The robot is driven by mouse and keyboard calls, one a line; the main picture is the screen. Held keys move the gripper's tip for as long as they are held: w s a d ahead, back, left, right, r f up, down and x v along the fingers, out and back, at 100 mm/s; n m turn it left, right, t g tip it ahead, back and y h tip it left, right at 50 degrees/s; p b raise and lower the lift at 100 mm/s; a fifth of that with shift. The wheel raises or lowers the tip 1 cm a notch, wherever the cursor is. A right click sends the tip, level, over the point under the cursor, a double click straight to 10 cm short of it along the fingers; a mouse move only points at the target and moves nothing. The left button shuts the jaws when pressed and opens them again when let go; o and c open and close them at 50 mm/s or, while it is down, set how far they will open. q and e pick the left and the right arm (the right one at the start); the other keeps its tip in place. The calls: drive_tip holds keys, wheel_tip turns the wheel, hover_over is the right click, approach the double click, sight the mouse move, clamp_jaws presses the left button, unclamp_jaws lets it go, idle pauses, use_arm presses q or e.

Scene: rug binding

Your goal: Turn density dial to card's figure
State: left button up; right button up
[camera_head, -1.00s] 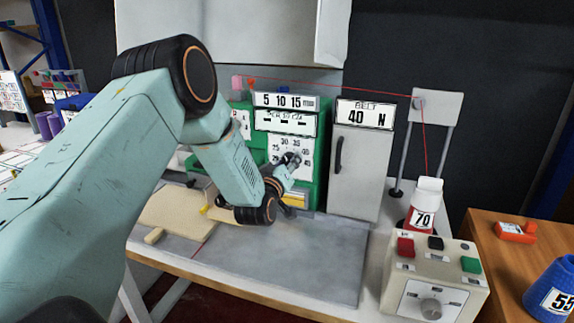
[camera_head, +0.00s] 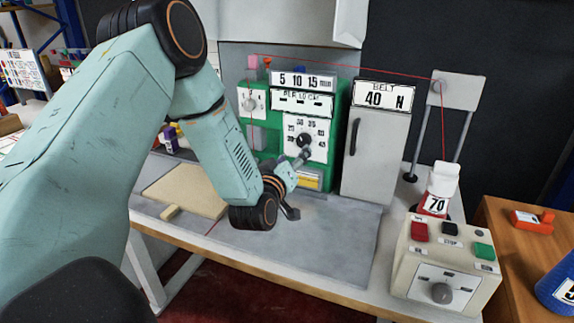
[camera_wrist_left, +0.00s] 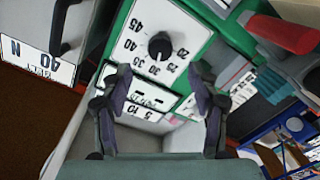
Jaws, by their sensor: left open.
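I cannot tell which card bears the density figure. My right gripper is not in view.
Right of the dial stands a grey cabinet (camera_head: 366,160) under a "BELT 40 N" sign (camera_head: 384,95). A control box (camera_head: 448,265) with coloured buttons and a red-and-white spool marked 70 (camera_head: 437,190) stand further right. The grey bench top (camera_head: 320,240) is mostly clear.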

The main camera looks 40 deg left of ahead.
use_arm(q)
drive_tip(key=shift+v, duration=2.1)
